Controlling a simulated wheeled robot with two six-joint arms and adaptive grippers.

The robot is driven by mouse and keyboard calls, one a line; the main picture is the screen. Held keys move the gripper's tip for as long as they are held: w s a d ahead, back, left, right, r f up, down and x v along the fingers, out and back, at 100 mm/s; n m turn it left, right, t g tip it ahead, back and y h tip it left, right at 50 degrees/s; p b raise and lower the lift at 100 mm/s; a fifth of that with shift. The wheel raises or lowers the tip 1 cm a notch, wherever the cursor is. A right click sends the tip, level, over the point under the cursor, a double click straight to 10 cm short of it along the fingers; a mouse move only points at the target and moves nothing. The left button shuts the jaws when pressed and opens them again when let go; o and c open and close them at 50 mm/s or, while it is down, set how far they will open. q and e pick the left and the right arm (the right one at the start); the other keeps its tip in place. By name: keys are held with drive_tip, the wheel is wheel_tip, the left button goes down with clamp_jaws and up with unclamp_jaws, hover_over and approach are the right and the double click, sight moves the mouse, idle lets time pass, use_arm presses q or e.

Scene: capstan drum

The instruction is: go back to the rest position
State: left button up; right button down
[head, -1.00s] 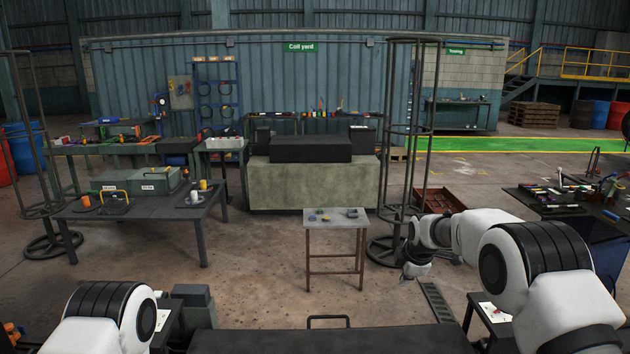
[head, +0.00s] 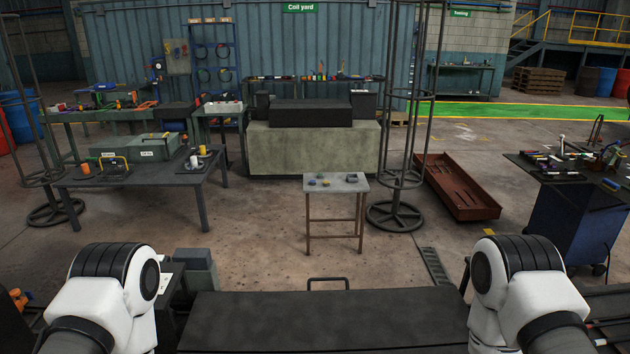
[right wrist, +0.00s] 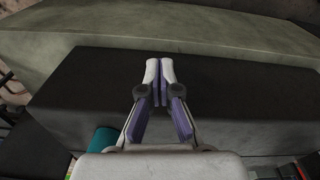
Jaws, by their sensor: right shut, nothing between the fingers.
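My right gripper (right wrist: 160,82) shows in the right wrist view with its two pale fingers and purple pads together, shut and empty. A dark flat surface lies behind the fingers there. In the head view only the white and black links of my right arm show at the lower right, and the gripper itself is out of that picture. My left arm's links show at the lower left of the head view, and my left gripper is not in view.
A small table (head: 340,184) with a few small objects stands ahead in the middle. A dark table (head: 135,178) stands at left, a reddish tray (head: 482,208) on the floor at right, and a tool cart (head: 575,225) farther right. Open floor lies between them.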

drive_tip(key=s+r+m+g, duration=0.1)
drive_tip(key=s+r+m, duration=0.1)
drive_tip(key=s, duration=0.7)
wheel_tip(320, 180, down, 22)
drive_tip(key=w+b, duration=0.1)
drive_tip(key=b, duration=2.1)
drive_tip(key=shift+w+f, duration=0.2)
drive_tip(key=shift+w, duration=0.1)
